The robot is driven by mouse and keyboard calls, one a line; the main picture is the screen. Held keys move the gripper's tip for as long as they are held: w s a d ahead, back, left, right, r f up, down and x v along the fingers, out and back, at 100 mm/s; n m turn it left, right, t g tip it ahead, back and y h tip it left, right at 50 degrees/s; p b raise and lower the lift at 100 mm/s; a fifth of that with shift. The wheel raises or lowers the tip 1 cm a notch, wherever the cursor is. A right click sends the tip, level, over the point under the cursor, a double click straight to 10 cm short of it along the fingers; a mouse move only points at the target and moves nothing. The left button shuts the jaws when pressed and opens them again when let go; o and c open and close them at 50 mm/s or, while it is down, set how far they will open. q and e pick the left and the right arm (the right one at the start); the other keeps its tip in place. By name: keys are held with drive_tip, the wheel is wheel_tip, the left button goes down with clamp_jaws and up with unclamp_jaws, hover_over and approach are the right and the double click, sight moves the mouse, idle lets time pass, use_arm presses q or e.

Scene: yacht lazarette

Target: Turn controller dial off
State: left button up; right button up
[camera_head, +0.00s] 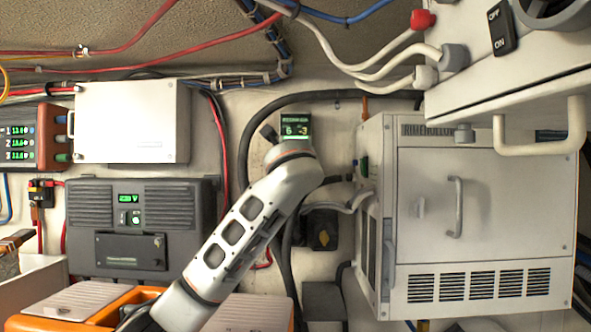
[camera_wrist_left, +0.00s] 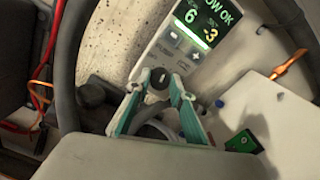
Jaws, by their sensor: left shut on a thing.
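The controller (camera_wrist_left: 188,42) is a light panel with a lit green display reading 6 and -3, with minus and plus buttons below it. In the head view only its display (camera_head: 296,125) shows above my left wrist. The controller dial (camera_wrist_left: 159,77) is a small dark knob with a pale mark, low on the panel. My left gripper (camera_wrist_left: 156,86) is shut on the dial, one teal finger on each side of it. In the head view my left arm hides the dial and the fingers. My right gripper is in neither view.
A thick black hose (camera_head: 246,130) curves around the controller. A large white cabinet (camera_head: 480,220) stands close on the right, and a grey unit (camera_head: 140,225) with a green readout is on the left wall. A box with an OFF/ON switch (camera_head: 501,28) is at upper right.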

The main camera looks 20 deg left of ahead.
use_arm(q)
drive_tip(key=n, duration=1.1)
drive_tip(key=shift+f, duration=0.1)
idle(0.6)
drive_tip(key=o, duration=1.1)
drive_tip(key=shift+a, duration=0.1)
drive_tip(key=v, duration=1.2)
